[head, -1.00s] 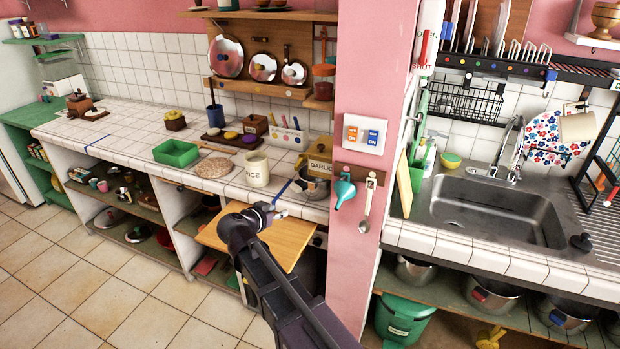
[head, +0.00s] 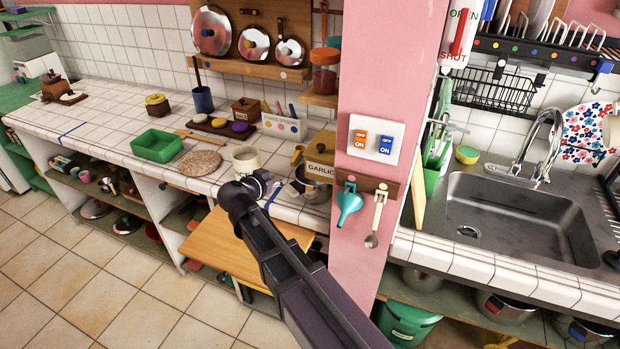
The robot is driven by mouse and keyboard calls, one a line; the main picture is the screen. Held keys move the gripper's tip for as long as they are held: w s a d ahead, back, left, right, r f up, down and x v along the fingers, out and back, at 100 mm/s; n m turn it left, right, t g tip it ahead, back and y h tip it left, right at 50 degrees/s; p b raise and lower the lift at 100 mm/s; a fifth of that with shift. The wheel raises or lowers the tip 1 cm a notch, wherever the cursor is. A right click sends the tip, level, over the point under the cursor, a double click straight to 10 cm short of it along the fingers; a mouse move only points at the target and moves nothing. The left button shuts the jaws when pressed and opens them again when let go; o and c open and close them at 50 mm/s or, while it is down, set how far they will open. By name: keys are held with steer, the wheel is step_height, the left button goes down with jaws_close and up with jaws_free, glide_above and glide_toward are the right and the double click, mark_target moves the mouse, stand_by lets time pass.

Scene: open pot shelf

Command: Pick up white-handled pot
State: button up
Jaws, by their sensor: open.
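My arm reaches up from the bottom centre in the head view. My gripper (head: 268,184) is small and partly hidden by my own wrist, above the tiled counter's front edge. It is open, and I see nothing held in it. A metal pot (head: 310,188) stands on the counter just right of it, in front of the garlic box. Its handle is not clear. Metal pots also stand on the shelf under the sink: one with a red mark (head: 507,308), one with a blue mark (head: 580,331) and a partly hidden one (head: 422,281). I cannot tell which pot has a white handle.
A wooden board (head: 235,243) juts out below the counter, under my arm. A cream jar (head: 245,160), round mat (head: 200,161) and green tray (head: 157,146) stand left of my gripper. A pink pillar (head: 362,240) separates counter and sink (head: 520,222). Floor at left is clear.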

steer(key=shift+w+a, duration=0.1)
steer(key=shift+w, duration=0.1)
stand_by(0.3)
steer(key=b, duration=0.3)
glide_toward(298, 167)
steer(key=shift+f+x, duration=0.25)
steer(key=shift+x, duration=2.05)
steer(key=shift+b+x, duration=1.15)
steer(key=shift+x, duration=1.55)
